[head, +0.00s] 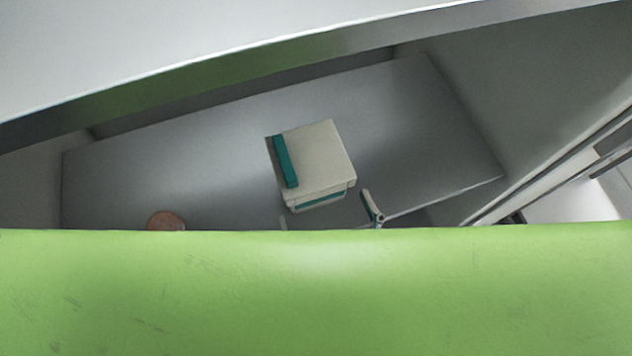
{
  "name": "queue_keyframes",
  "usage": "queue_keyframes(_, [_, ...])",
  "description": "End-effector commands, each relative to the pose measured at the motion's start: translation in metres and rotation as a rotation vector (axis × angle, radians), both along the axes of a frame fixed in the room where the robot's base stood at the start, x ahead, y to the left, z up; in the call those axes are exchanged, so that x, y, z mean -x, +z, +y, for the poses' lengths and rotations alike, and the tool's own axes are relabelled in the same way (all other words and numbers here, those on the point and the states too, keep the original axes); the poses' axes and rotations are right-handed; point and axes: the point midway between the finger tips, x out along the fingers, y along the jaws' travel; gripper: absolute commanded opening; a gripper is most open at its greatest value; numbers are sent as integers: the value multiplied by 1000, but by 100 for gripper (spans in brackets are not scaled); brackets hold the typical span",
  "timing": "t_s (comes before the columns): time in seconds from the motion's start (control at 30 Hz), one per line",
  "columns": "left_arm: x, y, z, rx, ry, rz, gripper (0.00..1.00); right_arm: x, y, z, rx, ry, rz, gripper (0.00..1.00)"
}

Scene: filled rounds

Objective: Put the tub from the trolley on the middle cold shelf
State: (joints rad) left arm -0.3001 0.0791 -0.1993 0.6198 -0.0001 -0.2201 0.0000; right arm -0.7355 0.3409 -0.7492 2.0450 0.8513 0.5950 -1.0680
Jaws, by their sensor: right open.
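The tub (320,160) is a cream, box-like container with a teal strip along its left top edge and a teal band on its near side. It rests on a grey shelf (420,115) inside a recess. My right gripper (327,212) is open just in front of the tub's near side. One finger shows clearly to the right of the tub, and only a small tip shows at the left. The finger on the right looks apart from the tub. The rest of this gripper is hidden behind a green panel. My left gripper is not in view.
The green panel (320,295) spans the whole front and hides what is below. A brown round thing (166,221) is partly hidden at the left front of the shelf. Grey walls close in the recess, with a pale panel (150,50) above.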

Motion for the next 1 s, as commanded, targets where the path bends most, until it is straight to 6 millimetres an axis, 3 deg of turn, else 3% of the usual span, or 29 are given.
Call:
queue_keyframes(0.1, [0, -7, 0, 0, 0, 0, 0, 20, -2, -6, 2, 2, 2, 99])
queue_keyframes(0.3, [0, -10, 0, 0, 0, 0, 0, 36, 0, -12, -1, 0, 0, 99])
queue_keyframes(1.0, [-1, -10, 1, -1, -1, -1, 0, 37, 0, -12, 0, 0, -1, 99])
